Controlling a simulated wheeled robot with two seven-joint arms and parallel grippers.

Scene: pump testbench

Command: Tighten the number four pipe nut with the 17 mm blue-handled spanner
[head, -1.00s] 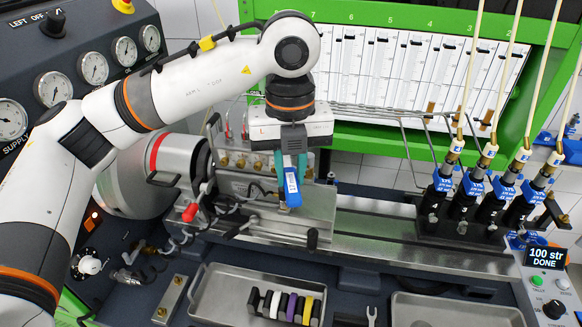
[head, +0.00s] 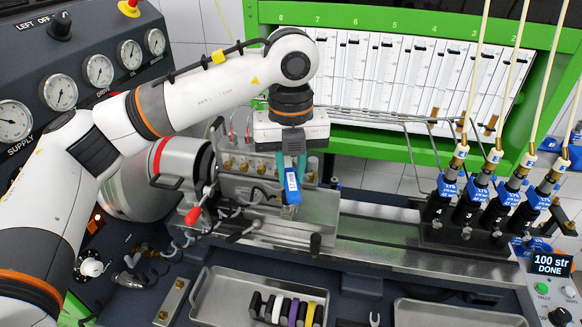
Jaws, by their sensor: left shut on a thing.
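My left gripper (head: 291,168), with teal fingers, points down and is shut on the blue-handled spanner (head: 292,186). The spanner hangs roughly upright with its metal end downward, in front of the right part of the pump block. The size marking on the handle is too small to read. Several brass pipe fittings (head: 243,166) stand in a row along the block, left of and behind the gripper. The gripper and wrist hide part of this row. I cannot tell which nut is number four, or whether the spanner touches anything. My right gripper is not in view.
A metal tray (head: 222,309) at the front holds several coloured-handled items. A red-knobbed lever (head: 193,216) stands left of the block. Several injectors (head: 470,195) with blue tags stand at the right. Thin metal pipes (head: 385,116) run behind the gripper.

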